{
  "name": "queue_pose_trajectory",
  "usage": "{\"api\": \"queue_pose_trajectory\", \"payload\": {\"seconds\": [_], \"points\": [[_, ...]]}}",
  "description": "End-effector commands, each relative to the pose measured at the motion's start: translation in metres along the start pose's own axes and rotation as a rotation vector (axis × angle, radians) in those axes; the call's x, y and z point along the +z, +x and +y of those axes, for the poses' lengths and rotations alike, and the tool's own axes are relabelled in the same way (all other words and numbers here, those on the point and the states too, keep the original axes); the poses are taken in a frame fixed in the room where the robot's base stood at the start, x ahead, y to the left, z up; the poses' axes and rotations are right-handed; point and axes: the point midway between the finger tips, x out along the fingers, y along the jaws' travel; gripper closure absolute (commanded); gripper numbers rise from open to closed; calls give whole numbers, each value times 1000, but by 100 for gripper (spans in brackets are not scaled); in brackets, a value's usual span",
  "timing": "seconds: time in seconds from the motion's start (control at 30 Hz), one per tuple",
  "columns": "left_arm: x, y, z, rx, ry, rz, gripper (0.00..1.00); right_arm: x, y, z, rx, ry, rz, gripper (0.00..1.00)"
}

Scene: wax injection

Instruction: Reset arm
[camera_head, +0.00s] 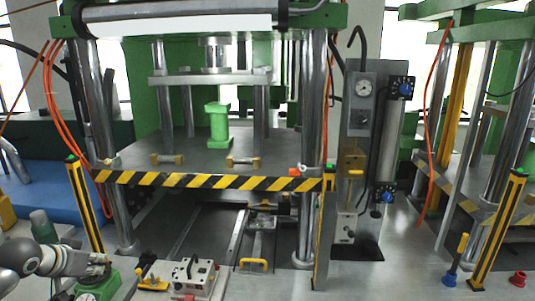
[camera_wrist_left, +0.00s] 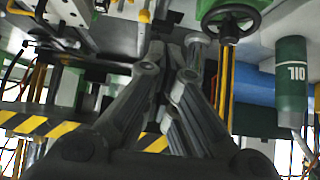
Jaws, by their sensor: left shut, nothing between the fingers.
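My left gripper (camera_head: 98,266) is at the lower left of the head view, at the end of my grey and white arm. It is beside the green base (camera_head: 98,287) of a machine part near the press's front left corner. In the left wrist view the dark fingers of my left gripper (camera_wrist_left: 172,45) come together at the upper middle. They are shut, and nothing shows between them. My right gripper is in neither view.
A yellow-black striped barrier (camera_head: 210,181) crosses the press front. A grey control box (camera_head: 190,276) stands right of my left gripper.

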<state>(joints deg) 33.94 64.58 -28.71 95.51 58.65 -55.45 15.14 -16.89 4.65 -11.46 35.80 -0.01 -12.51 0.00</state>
Motion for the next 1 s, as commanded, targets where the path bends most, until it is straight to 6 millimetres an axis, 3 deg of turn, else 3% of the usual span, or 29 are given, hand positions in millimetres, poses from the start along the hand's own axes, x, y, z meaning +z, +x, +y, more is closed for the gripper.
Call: {"api": "queue_pose_trajectory", "payload": {"seconds": [0.03, 0.37, 0.57, 0.63, 0.8, 1.0], "points": [[11, 7, 13, 16, 15, -18, 100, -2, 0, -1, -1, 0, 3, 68], [67, 32, 76, 74, 115, -95, 100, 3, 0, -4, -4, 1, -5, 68], [120, 41, 131, 126, 188, -150, 100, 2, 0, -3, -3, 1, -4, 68], [146, 42, 155, 149, 214, -174, 100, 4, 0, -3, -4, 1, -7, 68], [214, 27, 218, 192, 259, -227, 100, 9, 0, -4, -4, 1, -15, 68], [280, -12, 259, 183, 238, -290, 100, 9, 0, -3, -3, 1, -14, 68]]}}
